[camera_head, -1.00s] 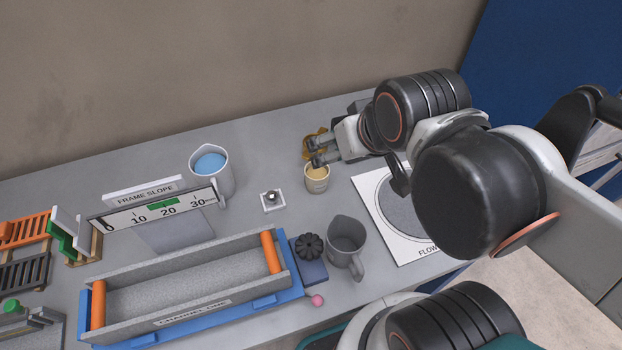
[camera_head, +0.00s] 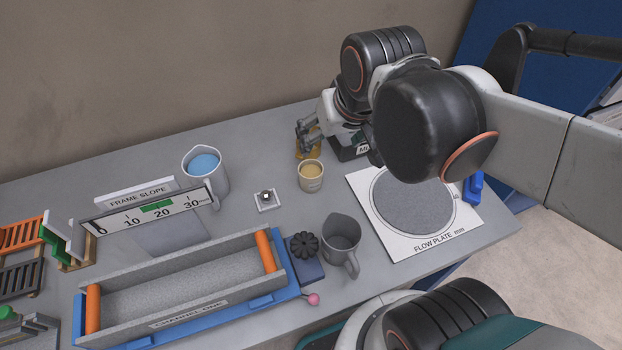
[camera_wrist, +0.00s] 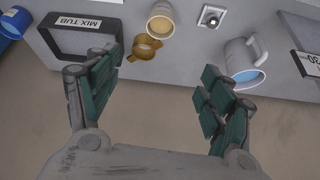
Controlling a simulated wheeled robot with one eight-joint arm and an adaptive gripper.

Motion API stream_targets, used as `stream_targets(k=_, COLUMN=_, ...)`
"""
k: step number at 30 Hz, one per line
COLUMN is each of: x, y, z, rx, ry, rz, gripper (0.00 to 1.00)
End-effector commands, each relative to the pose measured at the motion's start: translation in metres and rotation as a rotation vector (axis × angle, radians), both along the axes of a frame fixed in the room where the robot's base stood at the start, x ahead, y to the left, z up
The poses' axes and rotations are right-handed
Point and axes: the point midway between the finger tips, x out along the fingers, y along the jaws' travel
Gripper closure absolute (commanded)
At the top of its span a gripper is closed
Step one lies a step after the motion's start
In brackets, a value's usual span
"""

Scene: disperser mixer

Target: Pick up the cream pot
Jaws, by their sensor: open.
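The cream pot (camera_head: 311,180) is a small cream cup with yellowish contents, upright on the grey bench in the head view. It also shows at the top of the wrist view (camera_wrist: 160,22), beyond my fingertips. My gripper (camera_head: 308,135) is behind the pot, toward the wall, apart from it. In the wrist view my gripper (camera_wrist: 160,75) is open with its green-padded fingers spread wide and nothing between them.
An amber item (camera_wrist: 145,47) lies between my gripper and the pot. The dark mix tub (camera_wrist: 80,40) is beside it. A jug of blue liquid (camera_head: 206,172), a small square piece (camera_head: 265,200), a grey mug (camera_head: 341,240) and the flow plate (camera_head: 420,245) surround the pot.

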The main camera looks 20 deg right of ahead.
Motion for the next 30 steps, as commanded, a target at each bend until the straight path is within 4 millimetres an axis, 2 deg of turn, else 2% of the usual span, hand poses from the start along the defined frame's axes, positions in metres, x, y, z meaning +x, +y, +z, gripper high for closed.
stream_targets(k=1, x=0.010, y=0.000, z=-0.004, rx=0.008, ry=0.029, rz=-0.017, gripper=0.26)
stream_targets(k=8, x=0.045, y=-0.002, z=-0.028, rx=0.040, ry=0.168, rz=-0.099, gripper=0.26)
stream_targets(k=18, x=0.091, y=-0.004, z=-0.084, rx=0.068, ry=0.370, rz=-0.227, gripper=0.26)
stream_targets(k=24, x=0.106, y=-0.006, z=-0.112, rx=0.073, ry=0.448, rz=-0.280, gripper=0.26)
stream_targets(k=30, x=0.109, y=-0.006, z=-0.128, rx=0.074, ry=0.473, rz=-0.297, gripper=0.26)
